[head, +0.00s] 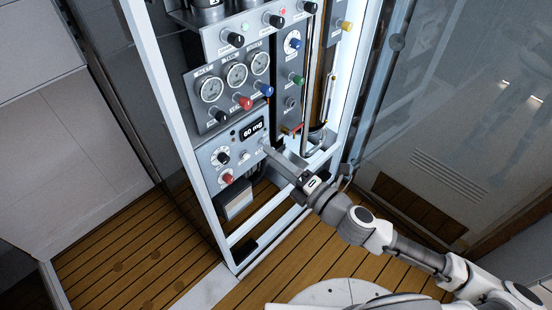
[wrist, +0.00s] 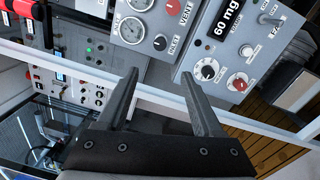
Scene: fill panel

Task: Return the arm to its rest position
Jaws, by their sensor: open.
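My gripper (wrist: 160,98) is open in the wrist view, with two dark fingers spread apart and nothing between them. In the head view my arm reaches from the lower right, and its gripper end (head: 278,160) is close to the lower right of the panel's display unit. The fill panel (head: 236,150) stands upright in a pale metal frame. Its display (head: 252,129) reads 60 mg, and the display also shows in the wrist view (wrist: 226,18). I cannot tell whether the fingertips touch the panel.
Gauges (head: 236,76) and coloured knobs, including a red knob (head: 245,103), sit above the display. The frame's right post (head: 345,90) and a glass door (head: 450,100) stand right of the panel. The wooden floor (head: 120,250) at lower left is clear.

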